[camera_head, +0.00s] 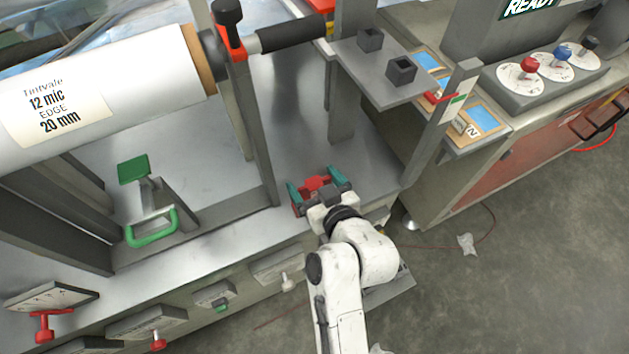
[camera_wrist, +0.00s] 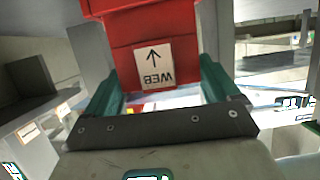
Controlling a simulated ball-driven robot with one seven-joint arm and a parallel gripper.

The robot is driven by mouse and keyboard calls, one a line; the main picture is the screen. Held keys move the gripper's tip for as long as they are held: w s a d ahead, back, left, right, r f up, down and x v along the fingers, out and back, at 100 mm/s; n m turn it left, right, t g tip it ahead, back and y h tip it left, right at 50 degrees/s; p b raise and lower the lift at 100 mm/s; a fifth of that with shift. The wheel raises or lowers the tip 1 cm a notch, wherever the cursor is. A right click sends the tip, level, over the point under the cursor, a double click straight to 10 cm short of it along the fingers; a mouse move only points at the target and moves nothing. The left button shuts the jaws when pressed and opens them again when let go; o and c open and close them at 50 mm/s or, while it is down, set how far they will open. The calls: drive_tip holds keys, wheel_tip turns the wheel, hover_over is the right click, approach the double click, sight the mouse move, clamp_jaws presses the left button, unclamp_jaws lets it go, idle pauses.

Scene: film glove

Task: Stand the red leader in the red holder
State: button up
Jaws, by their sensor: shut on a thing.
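My gripper (camera_head: 315,188) has teal fingers and is low over the grey bench of the machine. It is shut on a red block, which I take for the red leader (camera_head: 319,183). In the wrist view the red leader (camera_wrist: 142,28) stands between the teal fingers of my gripper (camera_wrist: 160,82). It bears a white label with an arrow and the word WEB, upside down in that view. I cannot make out a red holder for certain. Two dark square sockets, one at the back (camera_head: 370,40) and one nearer (camera_head: 401,70), sit on a grey shelf, up and right of my gripper.
A green handle (camera_head: 151,228) is further left. A console with coloured knobs (camera_head: 529,66) is at right.

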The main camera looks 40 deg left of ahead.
drive_tip(key=shift+f+b, duration=0.7)
drive_tip(key=shift+f, duration=0.2)
drive_tip(key=o, duration=0.8)
drive_tip(key=v, duration=1.1)
drive_tip(key=shift+a, duration=0.1)
drive_tip(key=d+f+m+h+p, duration=0.1)
drive_tip(key=d+f+m+h, duration=0.25)
drive_tip(key=d, duration=0.75)
drive_tip(key=d+f+m+h+p, duration=0.1)
drive_tip(key=d+f+m+h, duration=0.25)
drive_tip(key=d, duration=0.75)
drive_tip(key=s+d+m+g+h, duration=0.1)
drive_tip(key=s+d+m+h, duration=0.1)
drive_tip(key=s+d, duration=0.2)
drive_tip(key=s+d+m+g+h+p, duration=0.1)
drive_tip(key=s+d+m+h, duration=0.1)
drive_tip(key=s+d, duration=0.3)
drive_tip(key=s+d+m+g+h, duration=0.2)
drive_tip(key=s+d+m, duration=0.1)
drive_tip(key=d, duration=0.7)
drive_tip(key=shift+s+d+f, duration=0.1)
drive_tip(key=shift+s+d, duration=0.05)
drive_tip(key=shift+s, duration=0.25)
drive_tip(key=shift+s+d+f, duration=0.1)
drive_tip(key=shift+s, duration=0.35)
